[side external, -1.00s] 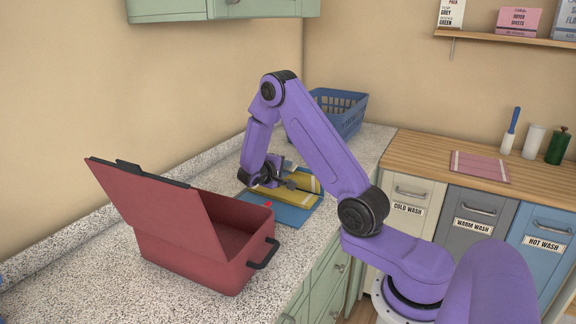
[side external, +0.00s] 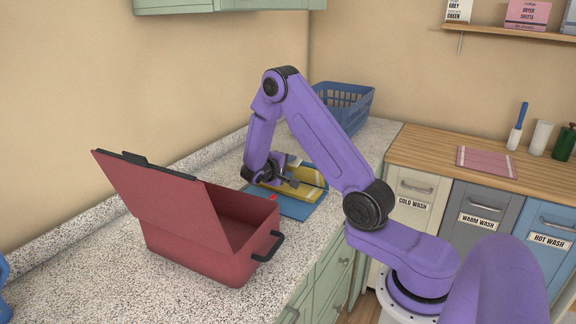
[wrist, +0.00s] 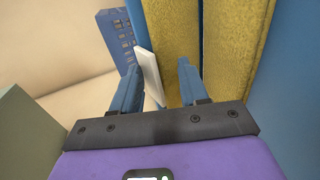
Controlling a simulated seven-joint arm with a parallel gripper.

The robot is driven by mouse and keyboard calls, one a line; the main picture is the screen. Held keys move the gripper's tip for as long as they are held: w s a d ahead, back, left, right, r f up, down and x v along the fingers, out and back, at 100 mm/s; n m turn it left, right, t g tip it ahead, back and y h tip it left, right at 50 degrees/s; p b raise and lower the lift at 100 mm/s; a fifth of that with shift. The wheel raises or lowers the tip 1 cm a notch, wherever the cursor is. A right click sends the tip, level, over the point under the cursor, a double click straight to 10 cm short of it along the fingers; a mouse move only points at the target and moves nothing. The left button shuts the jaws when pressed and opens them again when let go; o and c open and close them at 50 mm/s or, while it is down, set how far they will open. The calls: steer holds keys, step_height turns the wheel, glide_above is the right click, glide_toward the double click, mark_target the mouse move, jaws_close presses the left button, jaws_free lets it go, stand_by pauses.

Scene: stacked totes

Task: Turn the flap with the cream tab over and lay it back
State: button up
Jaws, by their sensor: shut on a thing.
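The cream tab (wrist: 149,72) stands between the blue fingers of my gripper (wrist: 158,68), close to the left finger. My gripper is shut on this tab at the cloth's side. In the side view my wrist hides part of the cloth and the tab's hold. A small red tab (side external: 272,197) shows at the mat's near edge.
A red tote (side external: 205,250) with its lid raised stands on the counter at the front left. A blue basket (side external: 345,105) stands behind the mat, near the wall. Bare counter (side external: 110,280) lies left of the tote.

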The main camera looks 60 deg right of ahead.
steer(key=shift+s+f, duration=0.35)
steer(key=shift+f, duration=0.15)
steer(key=v, duration=1.1)
steer(key=r+v, duration=0.1)
steer(key=v, duration=0.4)
steer(key=shift+w+a, duration=0.2)
steer(key=shift+w, duration=0.15)
steer(key=shift+c, duration=0.2)
steer(key=shift+a+r, duration=0.25)
steer(key=shift+a, duration=0.25)
